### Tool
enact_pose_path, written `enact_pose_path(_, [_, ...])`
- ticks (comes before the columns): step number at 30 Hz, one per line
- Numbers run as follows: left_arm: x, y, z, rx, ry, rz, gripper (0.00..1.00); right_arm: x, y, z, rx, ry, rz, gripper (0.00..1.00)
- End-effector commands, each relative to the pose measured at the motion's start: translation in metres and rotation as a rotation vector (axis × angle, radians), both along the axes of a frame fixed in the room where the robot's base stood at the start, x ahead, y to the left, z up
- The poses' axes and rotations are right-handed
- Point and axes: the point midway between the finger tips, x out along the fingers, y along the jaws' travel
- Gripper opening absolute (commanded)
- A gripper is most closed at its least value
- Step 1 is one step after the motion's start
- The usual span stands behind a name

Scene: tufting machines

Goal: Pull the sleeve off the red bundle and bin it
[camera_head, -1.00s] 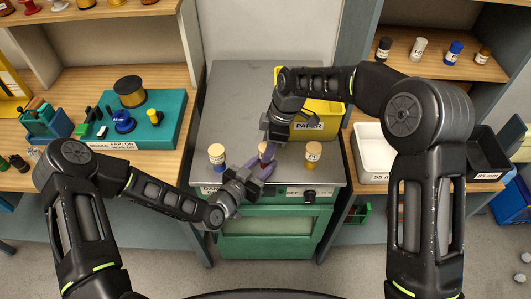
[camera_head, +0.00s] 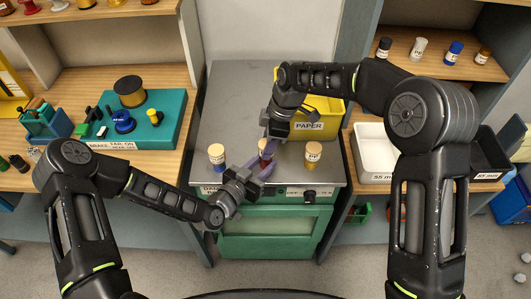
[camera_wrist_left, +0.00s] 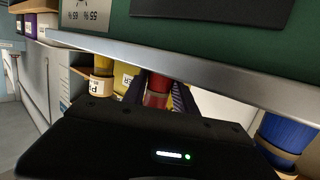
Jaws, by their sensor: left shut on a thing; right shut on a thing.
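The red bundle (camera_head: 265,153) stands near the front edge of the grey bench top, between a blue bundle (camera_head: 217,157) and a yellow bundle (camera_head: 313,154). My left gripper (camera_head: 262,167) is shut on the red bundle low down from the front left. The red bundle (camera_wrist_left: 157,92) also shows between the fingers in the left wrist view. My right gripper (camera_head: 269,138) is shut just above it, on the sleeve at the bundle's top. The fingers mostly hide the sleeve, so I cannot tell whether it is clear of the bundle. The yellow bin (camera_head: 322,108) labelled PAPER stands behind and right.
A white tray (camera_head: 373,155) and a black tray (camera_head: 487,160) sit on the right bench. A teal fixture (camera_head: 167,130) with spools stands on the left bench. Small bottles (camera_head: 420,48) line the right shelf. The grey top behind the bundles is mostly free.

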Motion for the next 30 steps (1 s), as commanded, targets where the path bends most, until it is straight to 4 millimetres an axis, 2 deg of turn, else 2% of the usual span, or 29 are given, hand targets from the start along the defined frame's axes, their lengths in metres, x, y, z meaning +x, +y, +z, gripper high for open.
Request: enact_pose_path(30, [0.000,0.000,0.000,0.001,0.001,0.000,0.08,0.000,0.000,0.045,0.001,-0.001,0.001,0.15])
